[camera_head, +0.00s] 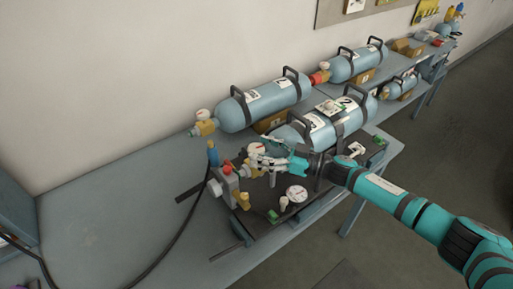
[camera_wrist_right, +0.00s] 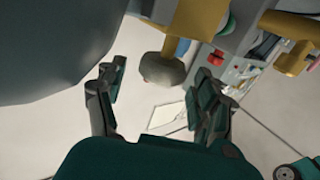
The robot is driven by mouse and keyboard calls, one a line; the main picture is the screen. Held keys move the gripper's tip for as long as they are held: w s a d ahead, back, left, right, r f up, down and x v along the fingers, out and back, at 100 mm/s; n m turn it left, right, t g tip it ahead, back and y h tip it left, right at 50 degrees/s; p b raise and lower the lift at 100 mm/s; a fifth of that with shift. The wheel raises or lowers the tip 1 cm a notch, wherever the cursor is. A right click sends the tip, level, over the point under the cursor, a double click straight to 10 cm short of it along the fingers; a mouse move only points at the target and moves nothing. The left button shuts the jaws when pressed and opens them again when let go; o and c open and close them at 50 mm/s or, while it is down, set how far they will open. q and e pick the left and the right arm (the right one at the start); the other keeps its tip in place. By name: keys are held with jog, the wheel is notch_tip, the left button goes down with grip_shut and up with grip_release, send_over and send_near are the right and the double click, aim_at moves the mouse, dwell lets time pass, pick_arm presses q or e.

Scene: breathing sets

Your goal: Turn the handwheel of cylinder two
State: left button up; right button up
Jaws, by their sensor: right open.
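A blue-grey cylinder (camera_head: 291,133) with dark handles lies on the dark rack at the front of the bench; its label looks like a 2, but is small. In the wrist view, the cylinder (camera_wrist_right: 50,45) fills the upper left, and a brass valve (camera_wrist_right: 199,25) carries a rounded grey-brown handwheel (camera_wrist_right: 162,70). My right gripper (camera_head: 262,152) is at the valve end. In the wrist view, its open fingers (camera_wrist_right: 158,95) stand either side of the handwheel, with visible gaps. My left gripper is out of view.
Another cylinder (camera_head: 262,103) lies behind, with more cylinders (camera_head: 357,63) further right. The bench (camera_head: 100,225) is mostly bare at left.

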jog(key=v, duration=1)
